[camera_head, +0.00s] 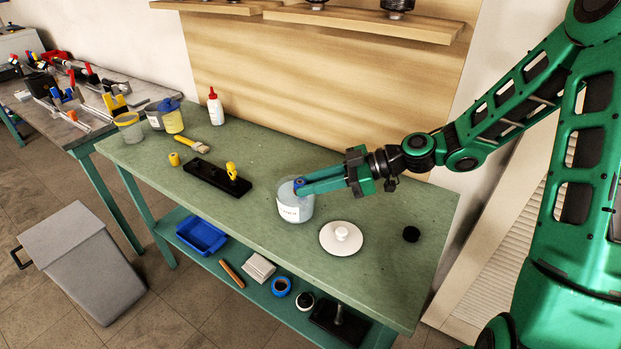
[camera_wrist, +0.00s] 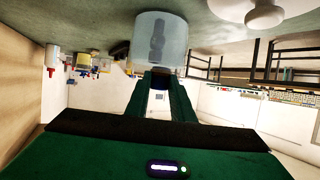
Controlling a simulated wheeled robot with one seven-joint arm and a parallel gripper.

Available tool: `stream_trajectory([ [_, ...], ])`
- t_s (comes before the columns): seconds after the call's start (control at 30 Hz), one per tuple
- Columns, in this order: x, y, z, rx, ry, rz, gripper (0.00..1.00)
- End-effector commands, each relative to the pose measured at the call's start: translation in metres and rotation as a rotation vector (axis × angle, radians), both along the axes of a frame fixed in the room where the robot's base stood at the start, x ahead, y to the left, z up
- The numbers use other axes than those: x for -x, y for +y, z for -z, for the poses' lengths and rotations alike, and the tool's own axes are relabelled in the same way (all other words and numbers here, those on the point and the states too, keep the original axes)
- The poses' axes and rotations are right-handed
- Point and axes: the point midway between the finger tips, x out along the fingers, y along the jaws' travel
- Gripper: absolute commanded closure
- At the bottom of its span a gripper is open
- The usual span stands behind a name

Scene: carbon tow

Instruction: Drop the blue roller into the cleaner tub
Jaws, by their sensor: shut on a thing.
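The cleaner tub (camera_head: 306,209) is a clear, greyish jar with a white label. It stands on the green workbench with its top open. My gripper (camera_head: 299,186) reaches in from the right, with its fingertips over the tub's mouth. It is shut on the small blue roller (camera_head: 298,182), of which only a little shows at the fingertips. In the wrist view the tub (camera_wrist: 175,27) is just beyond the fingers (camera_wrist: 160,82), and a dark shape shows through its wall. The roller's exact height against the rim is hard to tell.
A black fixture (camera_head: 214,179) with a yellow part, a yellow roller (camera_head: 174,158), a brush (camera_head: 193,144), a glue bottle (camera_head: 215,108) and several containers stand left. The bench front is clear.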

Motion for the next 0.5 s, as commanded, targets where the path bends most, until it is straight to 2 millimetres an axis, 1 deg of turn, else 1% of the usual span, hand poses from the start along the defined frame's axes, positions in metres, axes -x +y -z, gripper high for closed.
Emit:
stream_trajectory([
  [0.2,-0.0001,-0.0001,0.0003,0.0,0.0,0.0,1.0],
  [0.23,-0.0001,-0.0001,0.0003,0.0,0.0,0.0,0.72],
  [0.3,-0.0001,-0.0002,0.0002,0.0,0.0,0.001,0.57],
  [0.5,-0.0001,-0.0002,0.0002,0.0,0.001,0.0,0.57],
])
